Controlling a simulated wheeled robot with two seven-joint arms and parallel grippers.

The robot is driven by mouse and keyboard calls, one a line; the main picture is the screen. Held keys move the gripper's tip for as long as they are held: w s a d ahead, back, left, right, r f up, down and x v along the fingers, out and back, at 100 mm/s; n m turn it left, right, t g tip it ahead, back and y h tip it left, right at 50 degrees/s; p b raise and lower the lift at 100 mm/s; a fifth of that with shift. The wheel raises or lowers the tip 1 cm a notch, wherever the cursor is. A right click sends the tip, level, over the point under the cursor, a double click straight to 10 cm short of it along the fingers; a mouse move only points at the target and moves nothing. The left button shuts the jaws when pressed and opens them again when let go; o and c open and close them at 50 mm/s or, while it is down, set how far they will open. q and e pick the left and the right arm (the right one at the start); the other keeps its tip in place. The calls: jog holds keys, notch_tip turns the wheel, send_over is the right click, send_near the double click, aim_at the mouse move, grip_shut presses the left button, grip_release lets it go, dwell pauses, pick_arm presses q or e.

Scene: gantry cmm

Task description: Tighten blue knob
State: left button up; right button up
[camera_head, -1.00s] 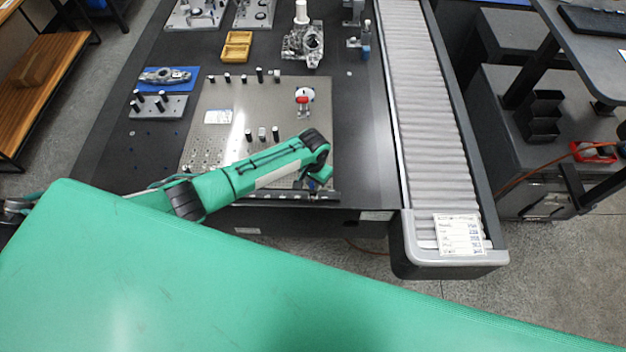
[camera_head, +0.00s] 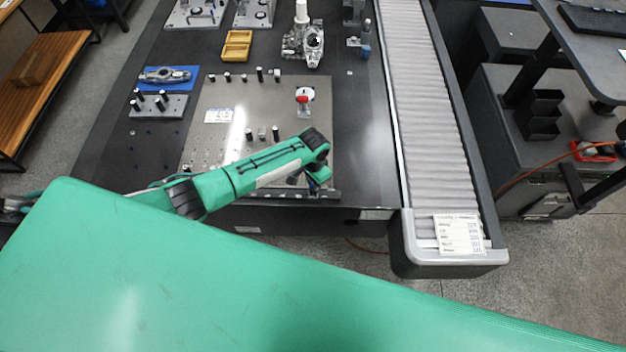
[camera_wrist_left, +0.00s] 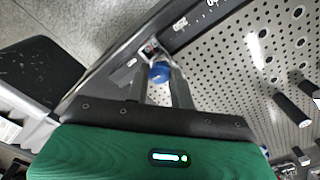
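The blue knob (camera_wrist_left: 160,72) is a small round cap near the edge of the perforated plate in the left wrist view. My left gripper (camera_wrist_left: 161,78) has its two fingers on either side of the knob, close against it, and appears shut on it. In the head view my left gripper (camera_head: 318,184) points down at the front right corner of the metal fixture plate (camera_head: 225,95). The knob is largely hidden there by my arm. My right gripper does not show in either view.
Several black posts (camera_head: 260,74) and a red-and-white part (camera_head: 305,96) stand on the plate. A yellow tray (camera_head: 237,46) and metal castings lie behind. A roller conveyor (camera_head: 425,100) runs along the right. The dark table between plate and conveyor is clear.

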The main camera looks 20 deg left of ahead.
pick_arm(q)
jog(key=o, duration=0.4)
notch_tip(320, 180, up, 14)
jog(key=b, duration=0.2)
jog(key=shift+b, duration=0.35)
